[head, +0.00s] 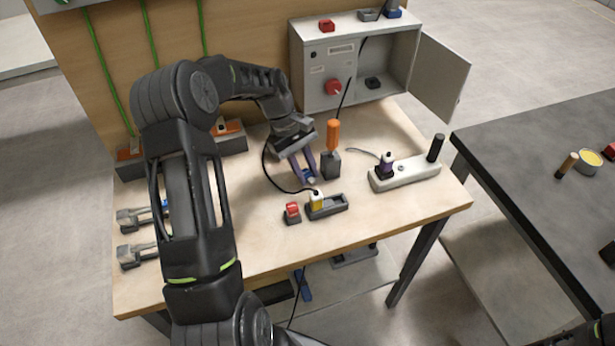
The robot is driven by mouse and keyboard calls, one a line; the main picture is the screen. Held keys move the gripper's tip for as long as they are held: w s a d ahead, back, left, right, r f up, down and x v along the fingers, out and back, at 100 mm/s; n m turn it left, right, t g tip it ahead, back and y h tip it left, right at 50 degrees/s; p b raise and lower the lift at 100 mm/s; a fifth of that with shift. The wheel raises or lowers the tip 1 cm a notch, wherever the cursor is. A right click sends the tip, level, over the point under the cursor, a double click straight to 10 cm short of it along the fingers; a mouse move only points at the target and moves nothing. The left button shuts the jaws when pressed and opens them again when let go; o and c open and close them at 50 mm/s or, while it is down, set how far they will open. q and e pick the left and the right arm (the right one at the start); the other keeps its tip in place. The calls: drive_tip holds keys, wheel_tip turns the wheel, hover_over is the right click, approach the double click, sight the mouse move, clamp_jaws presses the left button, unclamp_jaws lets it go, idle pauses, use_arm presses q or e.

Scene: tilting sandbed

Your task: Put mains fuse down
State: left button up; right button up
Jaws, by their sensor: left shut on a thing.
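My left gripper (306,178) reaches over the middle of the light wooden bench, its two purple-blue fingers pointing down toward the bench top. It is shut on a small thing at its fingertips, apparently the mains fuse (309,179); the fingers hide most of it. I cannot tell whether it touches the bench. A grey electrical box (312,70) with a red knob (332,87) stands at the back, its door (441,80) open to the right. A dark block (373,82) is inside it. My right gripper is not in view.
An orange-handled tool (333,135) stands in a dark holder (330,165) just right of the gripper. A black cable lies close to the gripper. A dark table (540,160) stands right.

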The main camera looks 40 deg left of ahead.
sight(306, 175)
use_arm(q)
clamp_jaws()
drive_tip(key=shift+r, duration=0.1)
drive_tip(key=shift+r, duration=0.3)
wheel_tip(306, 175, up, 9)
drive_tip(key=b, duration=0.2)
drive_tip(key=shift+s, duration=0.1)
idle(0.6)
